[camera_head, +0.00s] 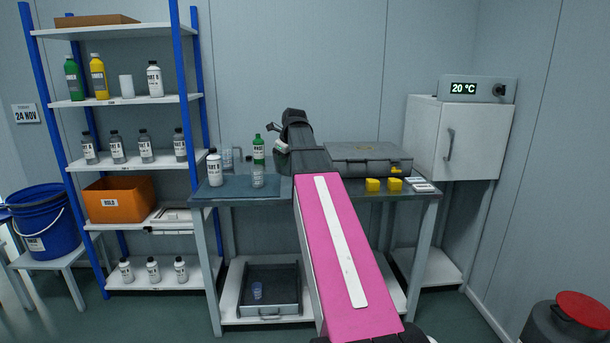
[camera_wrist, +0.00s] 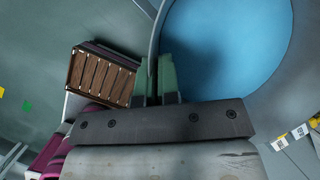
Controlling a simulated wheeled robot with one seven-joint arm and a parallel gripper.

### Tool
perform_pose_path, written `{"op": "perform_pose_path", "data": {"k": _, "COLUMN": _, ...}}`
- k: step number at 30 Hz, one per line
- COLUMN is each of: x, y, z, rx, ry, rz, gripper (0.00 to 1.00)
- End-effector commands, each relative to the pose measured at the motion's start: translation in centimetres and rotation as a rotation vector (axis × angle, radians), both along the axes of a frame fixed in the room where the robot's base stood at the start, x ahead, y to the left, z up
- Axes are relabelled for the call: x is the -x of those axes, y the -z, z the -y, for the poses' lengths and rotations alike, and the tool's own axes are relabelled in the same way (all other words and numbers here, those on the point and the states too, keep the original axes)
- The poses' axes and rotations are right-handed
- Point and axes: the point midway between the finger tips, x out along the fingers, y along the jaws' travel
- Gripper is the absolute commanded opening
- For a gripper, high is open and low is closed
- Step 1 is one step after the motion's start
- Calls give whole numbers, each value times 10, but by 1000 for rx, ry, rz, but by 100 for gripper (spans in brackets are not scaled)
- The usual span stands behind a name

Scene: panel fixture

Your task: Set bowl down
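In the wrist view, a large round bowl (camera_wrist: 225,50) with a blue inside and a thin grey rim fills the upper right. The two green fingertips of my gripper (camera_wrist: 155,78) stand close together at its left edge, with the rim running between them. My gripper is shut on that rim. In the head view, my pink arm reaches over the workbench (camera_head: 345,191) and covers its middle. My gripper (camera_head: 281,147) shows only in part there, beside the arm's far end. The bowl is mostly hidden in that view, so its height above the bench cannot be told.
A blue mat (camera_head: 235,188) with a white bottle (camera_head: 215,168) and a clear beaker (camera_head: 258,177) lies on the bench's left. A green bottle (camera_head: 258,150) stands behind. A grey case (camera_head: 365,155) and yellow blocks (camera_head: 373,184) occupy the right.

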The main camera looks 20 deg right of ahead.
Motion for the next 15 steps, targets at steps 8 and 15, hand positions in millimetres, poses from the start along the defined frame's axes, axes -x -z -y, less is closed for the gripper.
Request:
{"op": "perform_pose_path", "data": {"k": 8, "x": -25, "y": 30, "z": 47, "rx": 1, "ry": 2, "rz": 0, "gripper": 0}}
{"op": "perform_pose_path", "data": {"k": 15, "x": -44, "y": 55, "z": 83, "rx": 0, "ry": 0, "rz": 0, "gripper": 0}}
